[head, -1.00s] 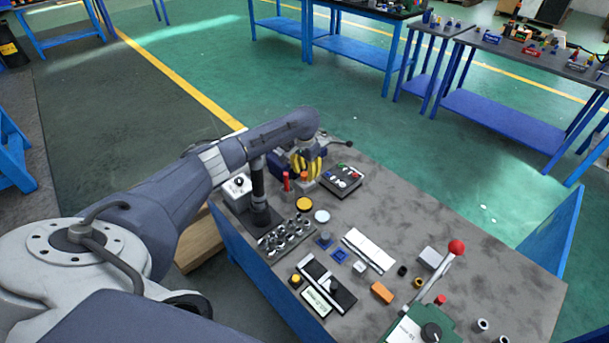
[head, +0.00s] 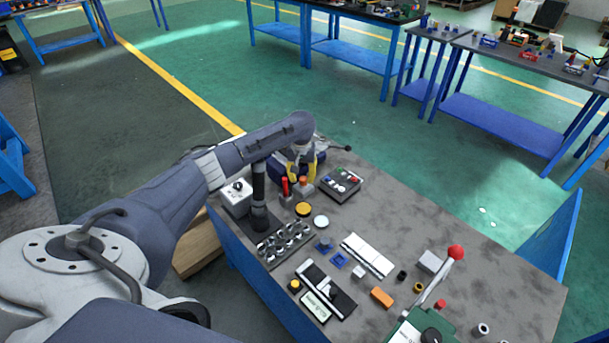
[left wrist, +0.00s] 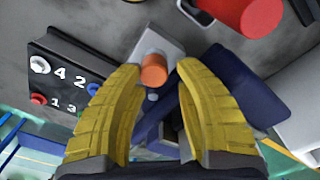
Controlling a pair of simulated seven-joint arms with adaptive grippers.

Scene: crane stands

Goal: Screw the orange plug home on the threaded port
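The orange plug (head: 303,181) is at the far left part of the grey table. In the left wrist view the plug (left wrist: 154,72) sits at a light grey block (left wrist: 160,45); the threads are hidden and I cannot tell how deep it sits. My left gripper (head: 303,173) is just by the plug. In the left wrist view its yellow fingers (left wrist: 158,82) are spread, one on each side of the plug in the picture, with visible gaps. It holds nothing. My right gripper is not in view.
A red cylinder (left wrist: 250,12) stands close to the block. A dark box with numbered knobs (head: 341,183) is to the right. A grey box with a knob (head: 236,193) and a black post stand left. A yellow-topped button (head: 303,209) is in front.

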